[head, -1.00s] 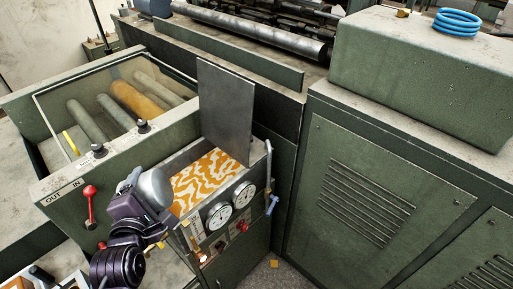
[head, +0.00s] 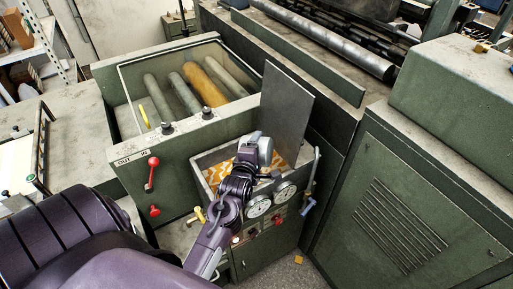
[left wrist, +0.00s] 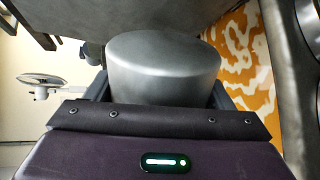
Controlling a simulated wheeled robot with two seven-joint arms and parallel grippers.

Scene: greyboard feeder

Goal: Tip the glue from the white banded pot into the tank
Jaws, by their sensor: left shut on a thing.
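My left gripper (head: 250,156) is over the open tank (head: 222,152), shut on a plain grey metallic pot (head: 265,147). In the left wrist view the pot (left wrist: 163,75) sits between the fingers of the left gripper (left wrist: 160,92); no band shows on it, and its mouth and contents cannot be made out. The pot seems tipped toward its side, but how far I cannot tell. The tank holds orange and white streaked glue (head: 217,173), partly hidden by my arm; the glue also shows right of the pot in the left wrist view (left wrist: 245,60). My right gripper is out of view.
A grey upright plate (head: 287,110) stands at the tank's back right. Gauges (head: 258,206) and a blue-handled pipe (head: 309,200) are along its front. A red lever (head: 152,172) and a glass-covered roller box (head: 128,105) are to the left.

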